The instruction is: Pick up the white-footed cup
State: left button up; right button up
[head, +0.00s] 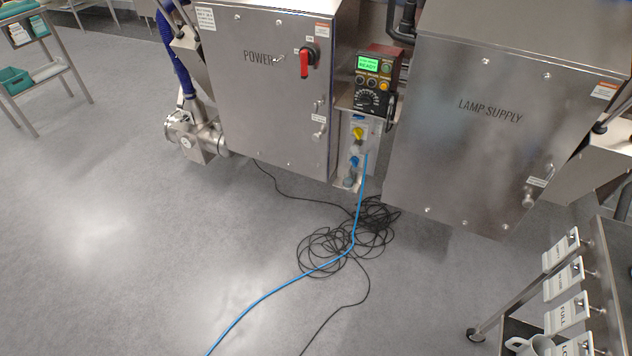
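A pale cup-like vessel with a handle (535,346) shows at the bottom right, cut off by the lower edge of the head view. Its foot is out of view, so I cannot tell whether it is the white-footed cup. No other cup can be made out clearly. Neither of my grippers is in view.
A dark wheeled cart (612,262) at the right carries several white labelled tags (568,312). Steel cabinets marked POWER (262,85) and LAMP SUPPLY (500,120) stand ahead. Coiled black cable (325,250) and a blue cable (262,297) lie on the floor.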

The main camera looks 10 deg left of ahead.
aim_at(349, 179)
jog(key=u, duration=1.05)
jog(key=i, duration=2.3)
jog(key=z, duration=1.1)
